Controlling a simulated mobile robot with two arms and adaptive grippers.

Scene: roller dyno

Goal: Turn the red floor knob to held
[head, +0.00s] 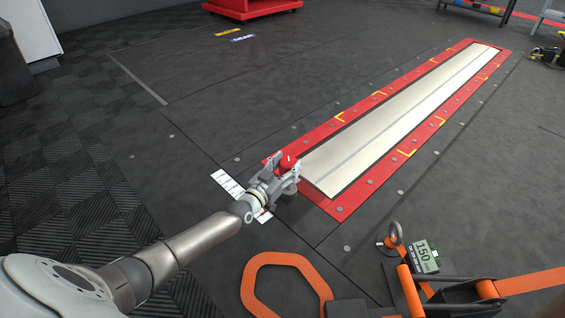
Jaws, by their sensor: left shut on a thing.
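The red floor knob (287,162) is at the near left corner of the red-framed roller plate. My left gripper (287,170) reaches in from the left and is shut on the knob, with its fingers around it. Only the knob's red top shows between the fingers; the rest is hidden. A white label strip (226,183) lies on the floor beside the gripper, partly covered by it, and its marks are too small to read. My right gripper is not in view.
The pale roller plate (400,120) runs away to the upper right. An orange strap loop (262,262) and an orange ratchet with a display reading 150 (425,257) lie at the front right. A red cart (252,8) stands at the back. Floor left of the plate is clear.

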